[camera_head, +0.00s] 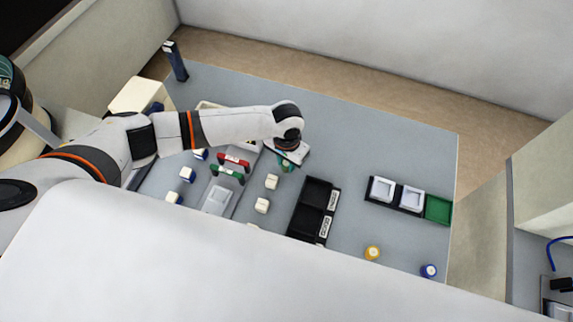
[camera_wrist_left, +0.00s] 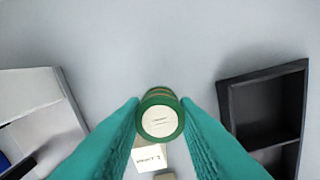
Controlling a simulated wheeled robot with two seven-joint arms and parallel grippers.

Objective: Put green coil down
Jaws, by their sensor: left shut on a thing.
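My left gripper (camera_head: 287,165) is shut on the green coil, above the grey table in the head view. In the left wrist view, its two teal fingers (camera_wrist_left: 161,122) press on the sides of the green coil (camera_wrist_left: 161,98), whose round pale labelled top faces the camera. In the head view the coil is a small green shape under the hand, mostly hidden by it. Whether it touches the table I cannot tell. My right gripper is not in view.
A black two-compartment tray (camera_head: 305,238) stands right of the coil. Cream blocks (camera_head: 272,181) lie near it. A black tray with white boxes and a green section (camera_head: 437,209) is farther right. Yellow (camera_head: 372,253) and blue (camera_head: 429,271) coils stand at the front right. The back right table is clear.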

